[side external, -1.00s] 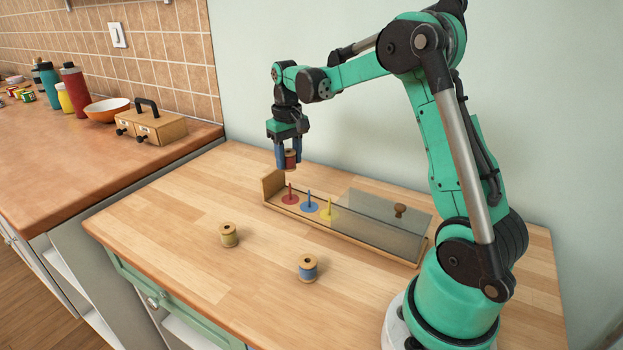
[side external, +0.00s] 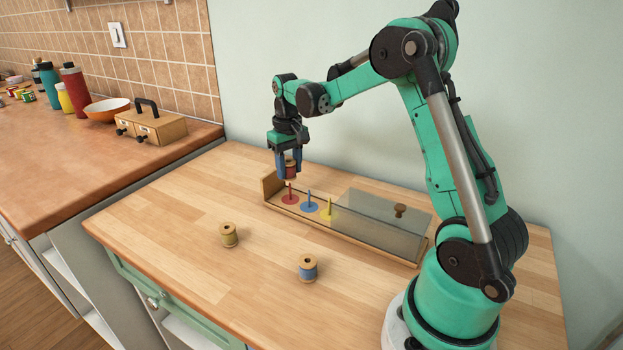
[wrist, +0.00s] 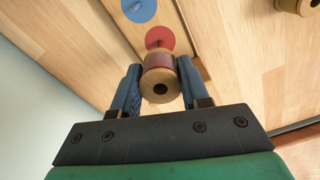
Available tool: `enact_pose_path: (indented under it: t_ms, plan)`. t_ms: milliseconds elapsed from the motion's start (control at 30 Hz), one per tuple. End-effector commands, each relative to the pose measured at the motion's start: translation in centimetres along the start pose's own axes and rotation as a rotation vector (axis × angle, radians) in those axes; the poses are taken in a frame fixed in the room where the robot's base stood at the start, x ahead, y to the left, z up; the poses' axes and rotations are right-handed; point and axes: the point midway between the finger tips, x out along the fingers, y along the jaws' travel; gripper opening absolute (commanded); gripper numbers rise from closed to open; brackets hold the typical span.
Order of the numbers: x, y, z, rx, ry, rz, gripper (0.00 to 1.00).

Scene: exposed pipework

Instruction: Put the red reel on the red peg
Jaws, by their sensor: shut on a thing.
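The red reel (side external: 291,171) is held between the blue fingers of my gripper (side external: 290,175), which is shut on it. In the wrist view the reel (wrist: 159,82) sits upright between the fingertips, its wooden end with the hole facing the camera. The red peg (side external: 290,191) stands on a red disc at the left end of the wooden tray (side external: 344,241). The reel is over the peg, with its bottom close to the peg's tip; I cannot tell whether they touch. In the wrist view the red disc (wrist: 160,38) shows just beyond the reel.
A blue peg (side external: 309,202) and a yellow peg (side external: 328,208) stand right of the red one. A yellow reel (side external: 229,235) and a blue reel (side external: 308,268) stand on the open table in front.

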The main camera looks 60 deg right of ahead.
Motion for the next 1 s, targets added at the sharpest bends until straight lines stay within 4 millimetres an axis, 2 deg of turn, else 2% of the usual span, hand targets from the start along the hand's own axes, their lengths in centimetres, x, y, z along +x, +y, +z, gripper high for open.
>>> enact_pose_path:
  t_ms: [700,1000]
  plan:
    - [0.02,0.0,0.0,0.0,0.0,0.0,0.0]
    - [0.69,0.0,-0.04,0.0,0.0,0.0,0.0]
